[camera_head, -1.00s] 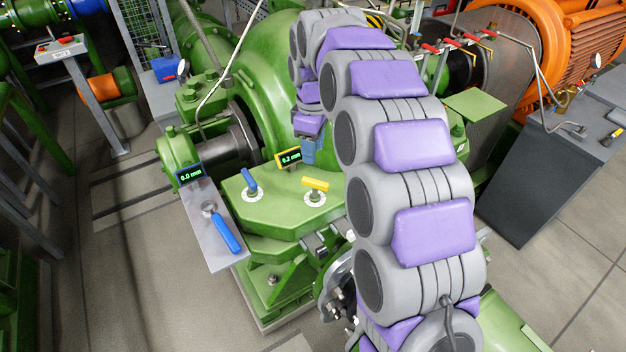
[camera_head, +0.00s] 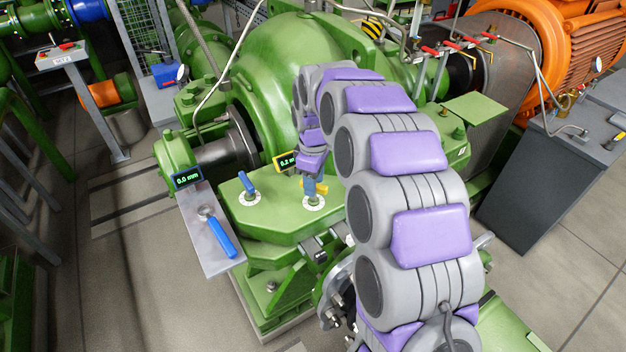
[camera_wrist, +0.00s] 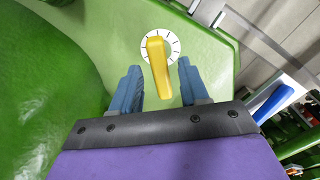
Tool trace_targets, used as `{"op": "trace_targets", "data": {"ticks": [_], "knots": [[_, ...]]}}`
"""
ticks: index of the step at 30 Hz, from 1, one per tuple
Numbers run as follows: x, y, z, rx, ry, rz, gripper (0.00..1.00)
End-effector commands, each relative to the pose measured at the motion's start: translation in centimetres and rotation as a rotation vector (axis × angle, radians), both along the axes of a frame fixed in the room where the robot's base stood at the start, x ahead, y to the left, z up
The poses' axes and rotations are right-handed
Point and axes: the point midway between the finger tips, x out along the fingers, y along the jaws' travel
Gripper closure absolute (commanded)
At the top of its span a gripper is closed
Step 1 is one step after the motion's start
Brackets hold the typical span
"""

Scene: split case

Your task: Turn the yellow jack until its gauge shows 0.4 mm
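The yellow jack (camera_wrist: 158,62) is a bar handle on a white dial with black ticks, on a green plate. In the wrist view it lies between the two blue fingers of my gripper (camera_wrist: 156,88), with a gap on each side. My gripper (camera_head: 313,192) is open over the jack in the head view and partly hides it; the yellow handle (camera_head: 321,188) shows beside the fingers. Its gauge (camera_head: 285,161) stands behind it and seems to read 0.2 mm, partly hidden by my gripper.
A blue jack (camera_head: 247,183) stands left of the yellow one. A second gauge (camera_head: 187,178) reads 0.0 mm. A blue-handled tool (camera_head: 222,237) lies on a grey tray (camera_head: 196,227). The large green casing (camera_head: 265,75) rises behind the plate.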

Motion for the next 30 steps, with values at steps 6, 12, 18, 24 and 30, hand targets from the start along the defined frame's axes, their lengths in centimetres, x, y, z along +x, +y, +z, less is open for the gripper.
{"op": "trace_targets", "data": {"ticks": [6, 12, 18, 24, 30], "knots": [[0.0, 0.15, -0.03, -0.001, 0.0, 0.0, 0.76], [0.03, 0.21, -0.04, -0.002, 0.0, 0.0, 0.96], [0.07, 0.23, -0.03, -0.001, -0.001, 0.0, 1.0], [0.1, 0.23, 0.05, 0.0, -0.001, -0.018, 1.0], [0.15, 0.2, 0.21, 0.0, -0.002, -0.101, 1.0]]}}
